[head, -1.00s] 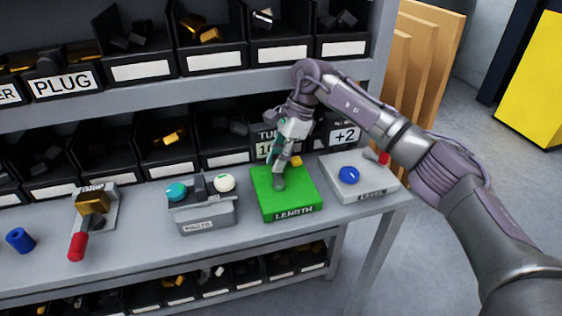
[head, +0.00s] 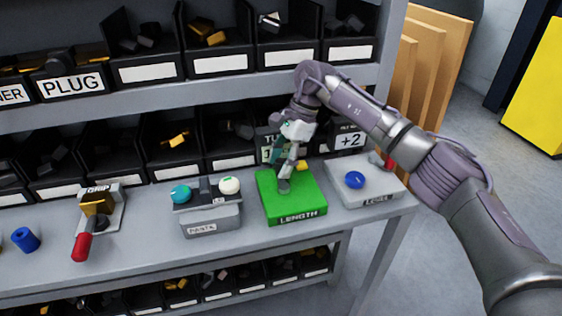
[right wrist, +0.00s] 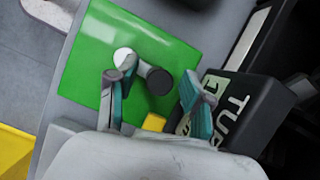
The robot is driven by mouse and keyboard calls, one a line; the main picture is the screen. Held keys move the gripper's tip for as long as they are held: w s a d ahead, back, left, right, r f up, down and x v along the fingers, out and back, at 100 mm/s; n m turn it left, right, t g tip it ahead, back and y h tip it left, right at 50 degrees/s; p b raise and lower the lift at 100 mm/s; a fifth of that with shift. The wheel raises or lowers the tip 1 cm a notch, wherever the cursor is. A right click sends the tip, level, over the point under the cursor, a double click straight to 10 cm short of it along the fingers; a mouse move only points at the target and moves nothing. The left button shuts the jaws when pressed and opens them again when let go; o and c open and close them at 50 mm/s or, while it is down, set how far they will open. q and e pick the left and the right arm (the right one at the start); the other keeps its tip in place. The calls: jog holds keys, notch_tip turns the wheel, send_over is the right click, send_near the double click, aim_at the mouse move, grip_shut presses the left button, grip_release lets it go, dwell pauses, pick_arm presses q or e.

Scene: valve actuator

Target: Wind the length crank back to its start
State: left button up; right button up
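The length crank sits on a green block (head: 290,207) labelled LENGTH on the workbench. In the right wrist view the crank (right wrist: 140,67) is a short grey arm with a pale round end and a dark round end, over the green top (right wrist: 95,50). My right gripper (head: 285,180) points down over the block and hides much of the crank in the head view. In the right wrist view its fingers (right wrist: 154,102) are apart, with part of the crank between them; the left finger overlaps the crank near its pale end. Contact cannot be told. My left gripper is not in view.
A grey box with teal and white knobs (head: 208,220) stands left of the block. A grey block with a blue knob (head: 355,180) stands right. A dark TUBE bin (right wrist: 233,108) is close beside my right finger. A red-handled lever (head: 82,247) is further left.

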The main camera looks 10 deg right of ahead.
jog(key=v, duration=1.2)
